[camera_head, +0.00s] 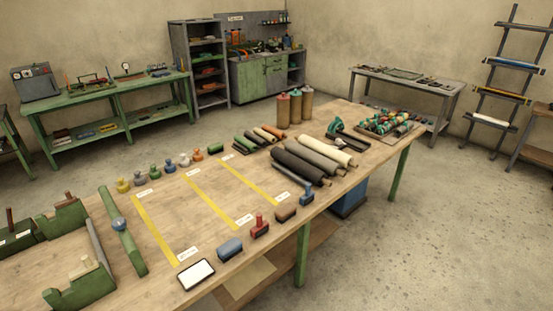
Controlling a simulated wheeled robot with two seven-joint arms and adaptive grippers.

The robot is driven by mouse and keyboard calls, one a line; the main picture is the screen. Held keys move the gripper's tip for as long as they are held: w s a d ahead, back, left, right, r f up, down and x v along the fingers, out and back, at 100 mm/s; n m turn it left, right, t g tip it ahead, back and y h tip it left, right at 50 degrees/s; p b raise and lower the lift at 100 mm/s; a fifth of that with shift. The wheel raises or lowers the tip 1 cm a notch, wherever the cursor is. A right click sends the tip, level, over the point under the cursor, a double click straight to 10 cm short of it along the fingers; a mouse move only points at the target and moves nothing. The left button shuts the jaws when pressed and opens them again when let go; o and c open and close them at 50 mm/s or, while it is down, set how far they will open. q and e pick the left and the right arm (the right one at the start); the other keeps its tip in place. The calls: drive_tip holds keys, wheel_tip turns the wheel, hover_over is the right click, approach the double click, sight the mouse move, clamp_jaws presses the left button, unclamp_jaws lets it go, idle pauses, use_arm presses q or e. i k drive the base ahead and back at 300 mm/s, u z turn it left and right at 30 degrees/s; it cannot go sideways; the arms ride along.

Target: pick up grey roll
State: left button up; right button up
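Several large rolls lie side by side on the wooden workbench (165,185), right of its middle. The front one is a charcoal roll (298,168), and a dark grey roll (306,160) lies just behind it. A beige roll (319,153) and a cream roll (327,146) lie behind those. Short brown cores stick out at their right ends. I cannot tell for sure which of the two dark ones is the grey roll. Neither of my grippers shows in this view.
Upright cylinders (295,107), smaller rolls (258,139) and a tray of coloured parts (388,124) stand near the rolls. Stamps (260,228) line the front edge. Green stands (78,283) occupy the left end. Bare wood with yellow strips (207,201) lies between.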

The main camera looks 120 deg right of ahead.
sight(334, 168)
drive_tip(key=z, duration=4.2)
